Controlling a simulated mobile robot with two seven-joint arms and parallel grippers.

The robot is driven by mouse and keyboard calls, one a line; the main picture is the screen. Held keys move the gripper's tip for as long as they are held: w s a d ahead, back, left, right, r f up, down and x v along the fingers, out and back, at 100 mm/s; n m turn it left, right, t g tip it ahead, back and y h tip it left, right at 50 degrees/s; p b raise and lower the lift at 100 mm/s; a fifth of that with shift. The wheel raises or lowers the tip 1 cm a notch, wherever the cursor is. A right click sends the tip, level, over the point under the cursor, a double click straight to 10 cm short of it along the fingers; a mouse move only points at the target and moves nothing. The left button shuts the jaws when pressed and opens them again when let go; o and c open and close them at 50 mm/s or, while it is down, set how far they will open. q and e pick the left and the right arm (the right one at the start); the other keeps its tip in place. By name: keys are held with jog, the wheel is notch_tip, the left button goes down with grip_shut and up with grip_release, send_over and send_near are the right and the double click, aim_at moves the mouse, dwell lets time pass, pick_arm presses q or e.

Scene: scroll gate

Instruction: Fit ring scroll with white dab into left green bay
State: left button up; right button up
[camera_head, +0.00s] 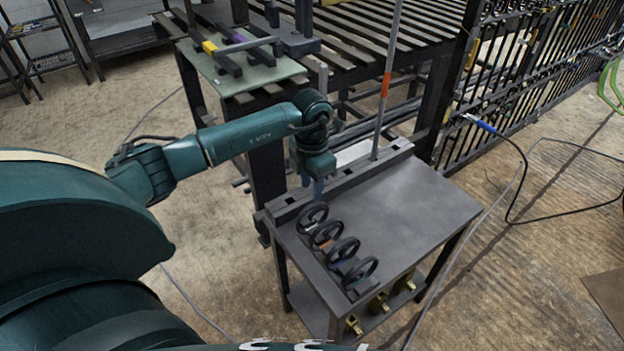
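Several dark ring-topped pieces, likely the ring scrolls, stand in a row along the left front edge of a small grey table. They are a first ring (313,217), a second (326,234), a third (343,250) and a fourth (360,271). I cannot make out a white dab on any of them. My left gripper (314,190) points down just above and behind the first ring, by the slotted rail. Its fingers are small and partly hidden, so I cannot tell if they hold anything. No green bay is clearly visible. My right gripper is not in view.
A slotted dark rail (345,180) runs along the back of the small table (425,205). A tall rod with an orange band (386,84) rises there. Behind is a slatted bench with a pale green board (240,72). A barred gate (500,80) stands right. The tabletop's right side is clear.

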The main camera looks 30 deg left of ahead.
aim_at(312, 205)
pick_arm(q)
notch_tip(312, 205, down, 6)
jog(key=b, duration=0.4)
jog(key=shift+f, duration=0.15)
jog(key=shift+f+b, duration=0.4)
jog(key=shift+f, duration=0.1)
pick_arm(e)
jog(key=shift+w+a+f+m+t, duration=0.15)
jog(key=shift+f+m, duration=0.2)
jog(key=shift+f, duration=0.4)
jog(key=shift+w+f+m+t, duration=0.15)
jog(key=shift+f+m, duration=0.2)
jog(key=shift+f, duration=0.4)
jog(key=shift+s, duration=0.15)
pick_arm(q)
grip_shut()
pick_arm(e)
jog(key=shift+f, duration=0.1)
pick_arm(q)
jog(key=shift+r, duration=0.2)
jog(key=shift+r+p, duration=1.15)
jog(key=shift+r, duration=0.2)
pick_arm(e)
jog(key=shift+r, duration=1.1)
